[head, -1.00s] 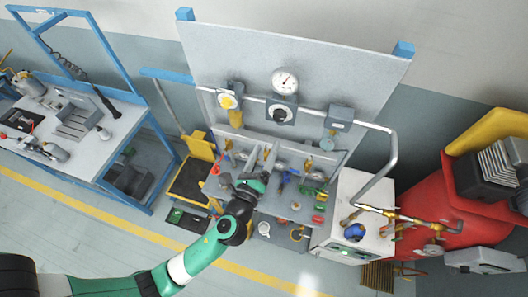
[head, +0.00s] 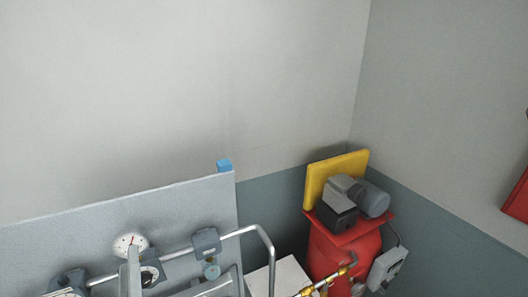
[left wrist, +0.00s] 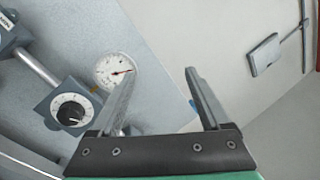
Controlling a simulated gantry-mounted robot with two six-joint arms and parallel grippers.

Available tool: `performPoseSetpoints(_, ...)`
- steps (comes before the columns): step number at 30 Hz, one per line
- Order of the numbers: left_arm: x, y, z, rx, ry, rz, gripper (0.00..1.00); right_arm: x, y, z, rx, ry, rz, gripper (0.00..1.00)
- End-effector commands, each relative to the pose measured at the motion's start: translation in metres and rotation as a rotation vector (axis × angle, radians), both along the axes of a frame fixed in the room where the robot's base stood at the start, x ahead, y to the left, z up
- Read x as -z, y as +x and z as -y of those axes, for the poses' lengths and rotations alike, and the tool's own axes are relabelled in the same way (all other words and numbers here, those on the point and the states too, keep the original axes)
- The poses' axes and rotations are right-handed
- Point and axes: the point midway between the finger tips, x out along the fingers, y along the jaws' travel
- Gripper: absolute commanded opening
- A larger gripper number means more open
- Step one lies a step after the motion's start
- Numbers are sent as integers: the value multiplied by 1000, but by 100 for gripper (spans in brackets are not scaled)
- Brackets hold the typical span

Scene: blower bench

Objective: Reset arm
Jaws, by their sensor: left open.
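My left gripper (left wrist: 160,78) shows large in the left wrist view, its two grey fingers spread apart with nothing between them. In that view its left finger overlaps the edge of the white dial gauge (left wrist: 113,68). In the head view the left gripper (head: 184,262) is only partly in the picture at the bottom edge, with one finger upright in front of the same gauge (head: 129,241). The rest of the left arm is out of the head picture. My right gripper shows in neither view.
The grey back panel (head: 60,231) carries a pipe (head: 244,231) and a regulator with a black knob (left wrist: 71,112). A red tank (head: 333,261) with a motor and yellow guard (head: 317,179) stands at right. The wall space above is clear.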

Motion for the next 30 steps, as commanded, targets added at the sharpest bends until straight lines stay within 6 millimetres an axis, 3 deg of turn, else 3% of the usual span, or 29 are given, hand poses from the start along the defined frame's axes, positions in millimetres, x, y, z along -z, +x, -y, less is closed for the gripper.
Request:
performPoseSetpoints(1,-50,3,0,44,-93,133,80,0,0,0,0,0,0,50)
performPoseSetpoints(6,-200,-18,13,398,-548,600,80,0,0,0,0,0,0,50)
performPoseSetpoints(9,-278,-51,35,755,-862,828,80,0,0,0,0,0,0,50)
performPoseSetpoints(12,-331,-90,70,1188,-1213,914,80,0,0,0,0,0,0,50)
performPoseSetpoints(15,-333,-101,100,1449,-1542,825,80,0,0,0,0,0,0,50)
performPoseSetpoints(18,-329,-97,108,1514,-1715,780,80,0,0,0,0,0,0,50)
performPoseSetpoints(30,-328,-96,107,1526,-1765,782,80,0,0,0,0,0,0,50)
